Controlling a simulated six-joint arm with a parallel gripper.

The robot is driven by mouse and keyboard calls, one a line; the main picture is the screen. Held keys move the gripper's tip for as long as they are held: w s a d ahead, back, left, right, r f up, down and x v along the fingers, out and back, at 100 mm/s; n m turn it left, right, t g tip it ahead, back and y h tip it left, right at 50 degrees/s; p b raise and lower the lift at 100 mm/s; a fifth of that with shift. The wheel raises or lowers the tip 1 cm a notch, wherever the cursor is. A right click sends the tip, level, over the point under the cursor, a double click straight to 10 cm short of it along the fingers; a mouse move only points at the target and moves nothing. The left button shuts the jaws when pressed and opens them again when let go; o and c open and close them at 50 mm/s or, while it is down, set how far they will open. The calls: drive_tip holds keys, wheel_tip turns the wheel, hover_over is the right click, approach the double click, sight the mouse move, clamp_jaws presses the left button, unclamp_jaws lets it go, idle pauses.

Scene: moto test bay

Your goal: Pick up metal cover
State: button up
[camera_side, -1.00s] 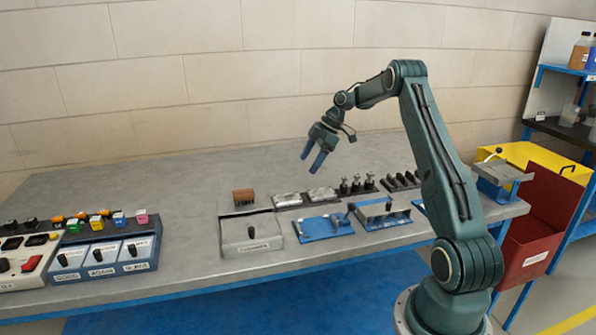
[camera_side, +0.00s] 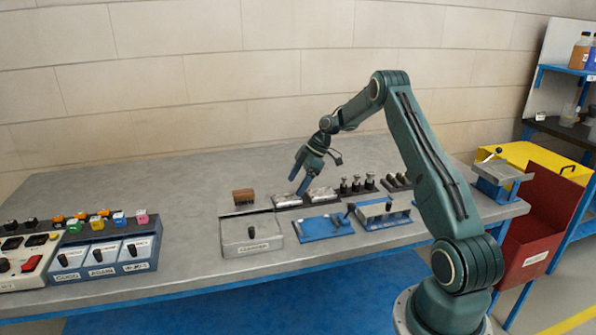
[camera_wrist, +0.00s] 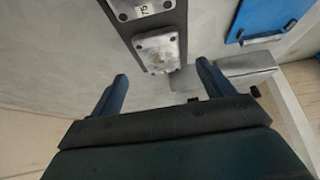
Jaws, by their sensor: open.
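Two silvery metal covers lie on a dark strip on the bench, a left one (camera_side: 286,201) and a right one (camera_side: 322,194) in the side view. In the wrist view my gripper (camera_wrist: 162,80) is open and empty, with a finger on each side. One metal cover (camera_wrist: 158,52), a plate with small round corner holes, shows ahead between the fingertips. Another metal cover (camera_wrist: 138,8) is cut by the top edge. I cannot tell whether the fingertips touch anything.
A brown block (camera_side: 243,196) and a grey box with a knob (camera_side: 251,236) stand left of the covers. Blue fixtures (camera_side: 325,226) are in front; dark upright parts (camera_side: 357,186) stand to the right. The bench's back left is clear.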

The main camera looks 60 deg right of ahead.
sight(288, 198)
drive_tip(key=shift+x, duration=2.4)
drive_tip(key=c, duration=1.1)
drive_tip(key=shift+c, duration=0.2)
drive_tip(key=shift+r, duration=0.2)
wheel_tip(288, 198, up, 20)
drive_tip(key=shift+f, duration=0.15)
drive_tip(key=shift+s+a+f, duration=0.1)
drive_tip(key=shift+s+f, duration=0.05)
